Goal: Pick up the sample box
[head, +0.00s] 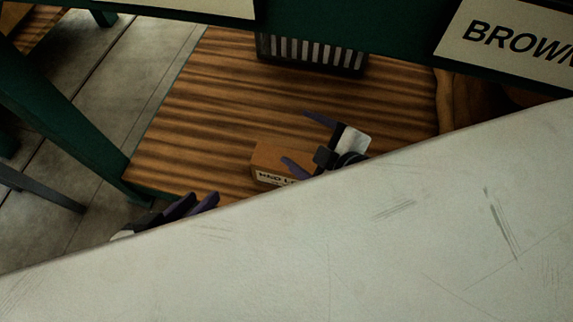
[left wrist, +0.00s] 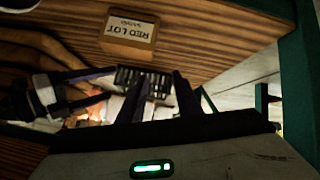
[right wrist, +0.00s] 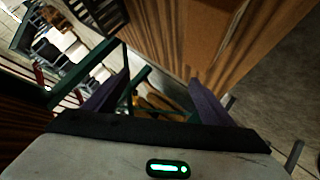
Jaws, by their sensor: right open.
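The sample box (head: 275,155) is a small brown cardboard box with a pale label on its near side, standing on a striped wooden surface (head: 200,120). My right gripper (head: 308,142) is open at the box's right side, with one finger overlapping the box in the picture; contact cannot be told. Brown cardboard (right wrist: 190,35) fills the upper middle of the right wrist view. My left gripper (head: 192,206) has its fingers apart and empty, left of the box, partly hidden by the pale panel.
A large pale scratched panel (head: 330,245) covers the foreground and hides both arms. A dark slotted crate (head: 310,55) stands behind the box. A green frame leg (head: 70,130) is at the left. A sign reading "BROWN" (head: 510,40) hangs at upper right. Wood left of the box is clear.

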